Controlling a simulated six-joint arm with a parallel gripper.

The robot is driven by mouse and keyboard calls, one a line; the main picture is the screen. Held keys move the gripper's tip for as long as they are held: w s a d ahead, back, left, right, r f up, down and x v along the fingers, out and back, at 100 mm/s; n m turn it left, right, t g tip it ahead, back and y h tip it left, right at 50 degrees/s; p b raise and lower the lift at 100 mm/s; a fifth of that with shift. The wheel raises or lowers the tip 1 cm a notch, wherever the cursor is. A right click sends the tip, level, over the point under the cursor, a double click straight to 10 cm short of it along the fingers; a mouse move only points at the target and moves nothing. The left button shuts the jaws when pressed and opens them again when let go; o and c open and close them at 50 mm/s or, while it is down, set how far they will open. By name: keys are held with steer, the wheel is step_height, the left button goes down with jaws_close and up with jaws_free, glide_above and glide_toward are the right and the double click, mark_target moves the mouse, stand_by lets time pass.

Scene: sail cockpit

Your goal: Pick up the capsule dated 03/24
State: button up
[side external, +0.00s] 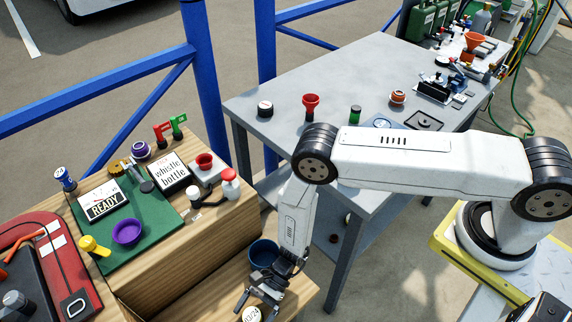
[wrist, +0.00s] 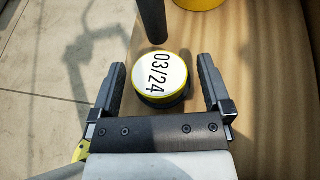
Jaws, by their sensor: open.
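The capsule dated 03/24 (wrist: 162,76) is a short round piece with a white top, a yellow rim and a dark base. It stands on a wooden surface in the wrist view, its label reading sideways. In the side external view only part of the capsule (side external: 251,314) shows at the bottom edge. My gripper (wrist: 160,80) is open, with one finger on each side of the capsule and a visible gap to each. In the side external view my gripper (side external: 262,294) points down over the lower wooden step beside the capsule.
A dark upright post (wrist: 152,22) stands just beyond the capsule, and a yellow object (wrist: 198,3) is at the top edge. A blue bowl (side external: 264,253) sits on the step behind my gripper. A higher wooden level holds a green mat (side external: 158,232) with several objects.

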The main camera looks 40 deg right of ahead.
steer(key=shift+a, duration=0.1)
stand_by(0.4)
steer(key=c, duration=1.3)
steer(key=shift+o, duration=0.2)
steer(key=shift+r, duration=0.6)
steer(key=s+d+r, duration=0.9)
steer(key=s+r, duration=0.1)
steer(key=r, duration=0.1)
steer(key=shift+s+r, duration=0.35)
steer(key=shift+r, duration=0.05)
